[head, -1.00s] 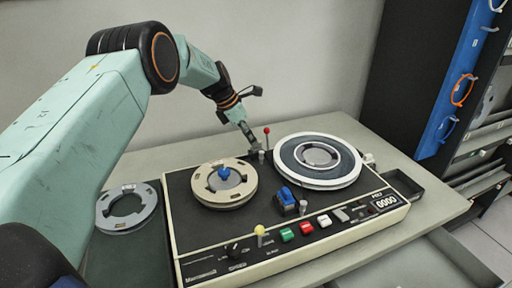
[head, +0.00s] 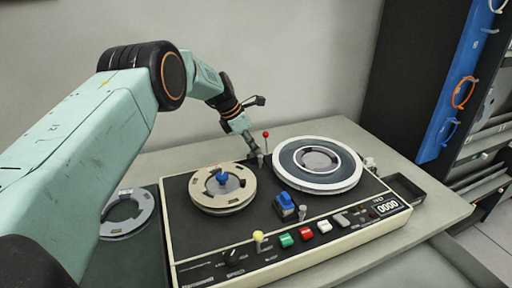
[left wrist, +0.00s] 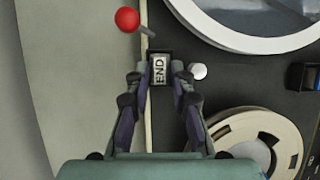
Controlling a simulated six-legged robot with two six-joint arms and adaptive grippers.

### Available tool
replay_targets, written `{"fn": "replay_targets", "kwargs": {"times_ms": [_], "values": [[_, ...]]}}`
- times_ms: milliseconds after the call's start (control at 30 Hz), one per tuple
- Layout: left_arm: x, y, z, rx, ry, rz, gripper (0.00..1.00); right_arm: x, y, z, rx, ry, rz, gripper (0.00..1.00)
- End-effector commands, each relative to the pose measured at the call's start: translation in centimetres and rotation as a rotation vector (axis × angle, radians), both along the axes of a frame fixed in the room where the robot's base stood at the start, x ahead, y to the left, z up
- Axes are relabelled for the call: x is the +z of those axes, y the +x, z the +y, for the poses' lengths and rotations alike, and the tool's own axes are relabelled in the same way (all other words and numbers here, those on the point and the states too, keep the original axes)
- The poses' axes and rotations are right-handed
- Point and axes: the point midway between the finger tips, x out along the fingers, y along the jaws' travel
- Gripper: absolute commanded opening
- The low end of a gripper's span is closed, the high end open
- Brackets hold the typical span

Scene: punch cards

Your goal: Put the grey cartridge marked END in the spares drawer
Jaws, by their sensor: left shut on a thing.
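The grey cartridge marked END (left wrist: 159,70) shows upright in its slot at the back edge of the tape machine in the left wrist view, with its lettering facing the camera. My left gripper (left wrist: 161,88) is shut on it, one finger on each side. In the head view the left gripper (head: 257,157) reaches down behind the machine's two reels and hides most of the cartridge. An open drawer (head: 462,262) shows at the lower right, below the table top; no label on it is readable. My right gripper is not in view.
A red-knobbed lever (head: 266,134) stands close beside the left gripper. The cream reel (head: 223,205) and the white-rimmed reel (head: 318,184) lie nearby. A dark tray (head: 404,190) is right of the machine. A grey ring (head: 127,228) is partly behind my arm.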

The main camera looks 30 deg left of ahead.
Motion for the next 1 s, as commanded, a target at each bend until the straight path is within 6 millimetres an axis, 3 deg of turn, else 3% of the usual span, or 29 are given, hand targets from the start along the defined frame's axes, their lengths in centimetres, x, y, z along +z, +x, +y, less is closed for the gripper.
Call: {"fn": "replay_targets", "kwargs": {"times_ms": [267, 1000], "values": [[0.3, 0.0, 0.0, 0.0, 0.0, 0.0, 0.0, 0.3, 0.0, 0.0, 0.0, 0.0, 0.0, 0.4], [3.6, 0.0, 0.0, 0.0, -0.001, -0.001, 0.0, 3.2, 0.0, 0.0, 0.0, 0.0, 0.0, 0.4]]}}
